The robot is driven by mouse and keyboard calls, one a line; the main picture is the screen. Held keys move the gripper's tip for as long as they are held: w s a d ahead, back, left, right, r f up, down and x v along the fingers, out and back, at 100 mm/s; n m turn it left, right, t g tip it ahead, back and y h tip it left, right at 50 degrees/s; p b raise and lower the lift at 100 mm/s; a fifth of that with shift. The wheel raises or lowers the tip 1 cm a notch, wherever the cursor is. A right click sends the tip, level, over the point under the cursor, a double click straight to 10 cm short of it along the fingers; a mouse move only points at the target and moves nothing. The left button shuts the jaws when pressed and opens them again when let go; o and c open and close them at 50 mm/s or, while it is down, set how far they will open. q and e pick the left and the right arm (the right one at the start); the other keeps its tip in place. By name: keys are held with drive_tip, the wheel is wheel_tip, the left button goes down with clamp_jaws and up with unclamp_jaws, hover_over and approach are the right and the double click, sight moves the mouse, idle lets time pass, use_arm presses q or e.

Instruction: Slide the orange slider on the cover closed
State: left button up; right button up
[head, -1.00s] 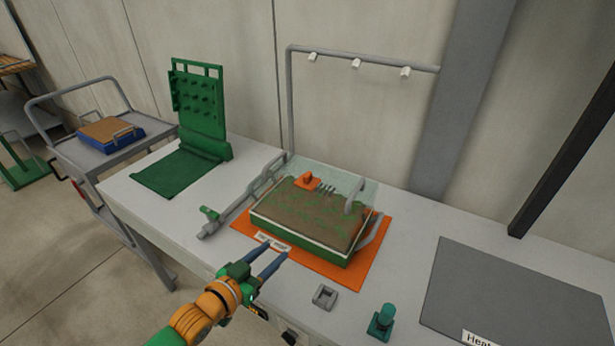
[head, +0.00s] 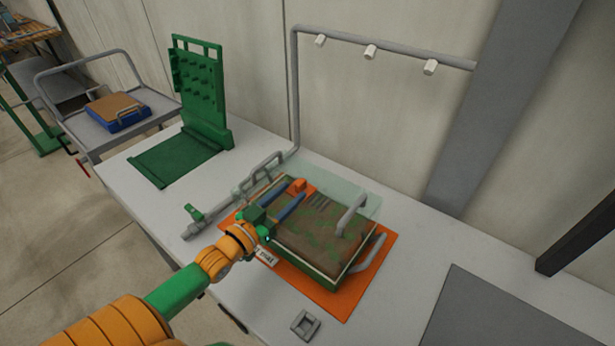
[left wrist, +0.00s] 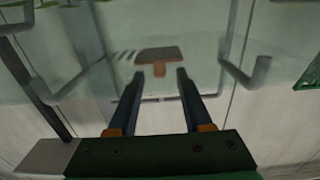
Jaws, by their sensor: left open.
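The clear cover (head: 330,190) lies over a green tray of soil on an orange mat. The orange slider (head: 297,186) is on top of the cover near its far left part, next to a row of dark slots. In the left wrist view the slider (left wrist: 160,62) appears just beyond my fingertips, with its stem pointing between them. My left gripper (head: 291,192) is open and reaches over the cover's left part, its blue fingers on either side of the slider's near end. I cannot tell whether they touch it. My right gripper is not in view.
A grey handle (head: 352,214) stands up from the cover's right side. A grey pipe with a green valve (head: 194,212) runs left of the tray. A green press-like stand (head: 203,100) is at the back left. An overhead pipe with white nozzles (head: 371,51) rises behind. A grey bracket (head: 305,324) sits in front.

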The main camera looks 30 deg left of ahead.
sight(297, 187)
use_arm(q)
drive_tip(key=shift+w+r, duration=0.2)
drive_tip(key=shift+w, duration=0.35)
drive_tip(key=shift+w+d+f, duration=0.1)
drive_tip(key=shift+w, duration=0.9)
drive_tip(key=shift+w+d+f, duration=0.1)
drive_tip(key=shift+w, duration=0.85)
drive_tip(key=shift+s, duration=0.1)
drive_tip(key=shift+r, duration=0.1)
clamp_jaws()
